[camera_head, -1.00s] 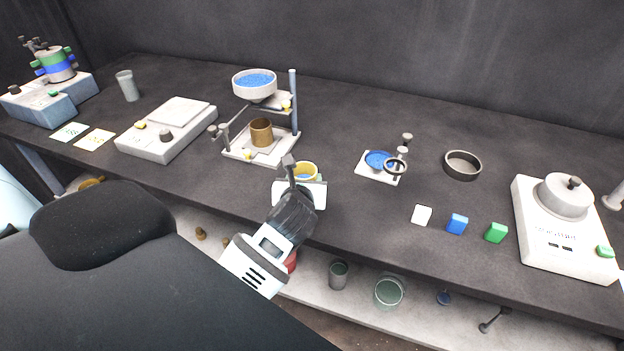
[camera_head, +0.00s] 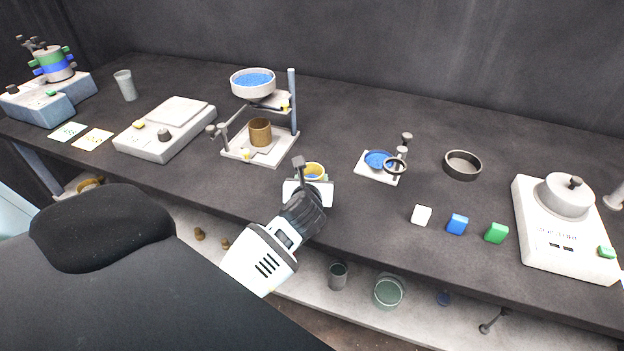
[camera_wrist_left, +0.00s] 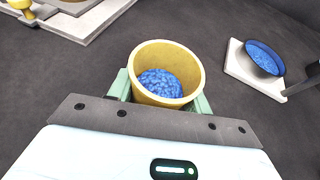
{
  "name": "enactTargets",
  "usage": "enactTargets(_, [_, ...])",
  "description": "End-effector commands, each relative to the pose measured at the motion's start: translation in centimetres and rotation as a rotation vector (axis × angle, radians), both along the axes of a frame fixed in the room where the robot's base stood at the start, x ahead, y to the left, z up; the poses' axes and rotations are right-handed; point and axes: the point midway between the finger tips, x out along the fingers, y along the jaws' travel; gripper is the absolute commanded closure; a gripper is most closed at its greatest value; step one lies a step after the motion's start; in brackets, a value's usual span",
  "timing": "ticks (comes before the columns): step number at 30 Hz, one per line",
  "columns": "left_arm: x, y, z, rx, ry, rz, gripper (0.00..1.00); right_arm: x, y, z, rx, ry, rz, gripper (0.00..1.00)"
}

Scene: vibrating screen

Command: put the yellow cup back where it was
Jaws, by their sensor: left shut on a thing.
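The yellow cup (camera_wrist_left: 194,62) is in the left wrist view, with blue granules inside it. My left gripper (camera_wrist_left: 160,92) is shut on the cup, its pale green fingers on either side of it. In the head view the yellow cup (camera_head: 315,170) shows just beyond my left gripper (camera_head: 309,184), near the middle of the dark table. The cup looks upright. I cannot tell whether its base touches the table. My right gripper is not in view.
A stand with a brown cup (camera_head: 260,132) and a bowl of blue granules (camera_head: 253,83) is behind and left. A white plate with a blue dish (camera_head: 379,160) is to the right. Small white, blue (camera_head: 457,224) and green blocks lie nearer the front edge. Table between is clear.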

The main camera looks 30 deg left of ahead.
Motion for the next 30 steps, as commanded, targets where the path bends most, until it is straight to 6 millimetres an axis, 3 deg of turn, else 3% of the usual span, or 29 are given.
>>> enactTargets(8, [0.0, 0.0, -0.3, -0.001, 0.000, 0.000, 0.75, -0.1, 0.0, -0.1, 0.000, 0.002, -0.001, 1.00])
enactTargets(9, [0.0, 0.0, -0.3, 0.000, 0.000, 0.000, 0.48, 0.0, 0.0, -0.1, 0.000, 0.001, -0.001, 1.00])
enactTargets(14, [0.0, 0.0, -0.3, 0.000, -0.001, 0.000, 0.29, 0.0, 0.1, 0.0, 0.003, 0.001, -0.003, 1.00])
enactTargets(24, [0.0, 0.0, 0.2, 0.001, -0.003, 0.000, 0.29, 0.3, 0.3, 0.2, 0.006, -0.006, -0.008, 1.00])
enactTargets(30, [-1.9, -1.1, 1.0, -0.003, -0.004, 0.000, 0.29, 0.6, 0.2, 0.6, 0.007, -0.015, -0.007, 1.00])
